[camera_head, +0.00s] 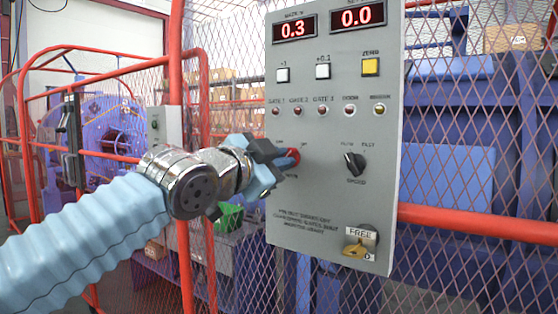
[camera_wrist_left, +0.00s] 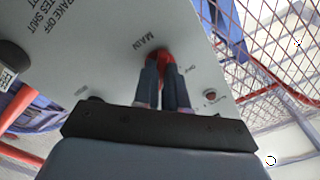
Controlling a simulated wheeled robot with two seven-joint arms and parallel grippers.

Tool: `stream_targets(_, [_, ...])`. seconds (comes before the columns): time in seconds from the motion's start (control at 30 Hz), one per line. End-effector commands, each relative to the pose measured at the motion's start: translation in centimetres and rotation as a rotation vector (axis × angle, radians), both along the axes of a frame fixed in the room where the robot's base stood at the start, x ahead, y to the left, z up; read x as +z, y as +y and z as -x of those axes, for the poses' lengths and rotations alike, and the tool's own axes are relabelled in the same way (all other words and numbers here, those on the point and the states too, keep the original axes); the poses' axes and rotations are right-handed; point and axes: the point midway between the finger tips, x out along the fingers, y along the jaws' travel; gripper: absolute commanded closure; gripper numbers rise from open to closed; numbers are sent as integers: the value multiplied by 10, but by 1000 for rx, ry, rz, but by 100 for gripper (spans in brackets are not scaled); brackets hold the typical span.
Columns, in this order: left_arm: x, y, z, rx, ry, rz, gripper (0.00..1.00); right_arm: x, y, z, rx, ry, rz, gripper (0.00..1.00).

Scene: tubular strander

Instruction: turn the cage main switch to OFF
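The cage main switch is a red knob (camera_head: 293,157) on the left side of the grey control panel (camera_head: 330,200). It also shows in the left wrist view (camera_wrist_left: 165,57), beside the printed word MAIN. My left gripper (camera_head: 279,158) reaches it from the left. In the left wrist view the two dark fingers (camera_wrist_left: 163,75) lie close together on either side of the red knob and appear closed on it. The fingers cover much of the knob, so its exact pointing direction is hard to tell. My right gripper is in neither view.
The panel also bears a black speed knob (camera_head: 355,163), a yellow zero button (camera_head: 370,67), several small lamps and a FREE tag (camera_head: 358,240) at the lower right. Red displays read 0.3 and 0.0. Wire mesh and a red rail (camera_head: 478,222) stand behind the panel.

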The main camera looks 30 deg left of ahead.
Motion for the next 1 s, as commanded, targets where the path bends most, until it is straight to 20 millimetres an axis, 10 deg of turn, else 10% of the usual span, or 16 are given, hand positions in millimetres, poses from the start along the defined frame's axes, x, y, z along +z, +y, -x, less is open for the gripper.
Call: stream_targets(1.0, [-4,0,0,3,38,467,100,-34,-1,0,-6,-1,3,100])
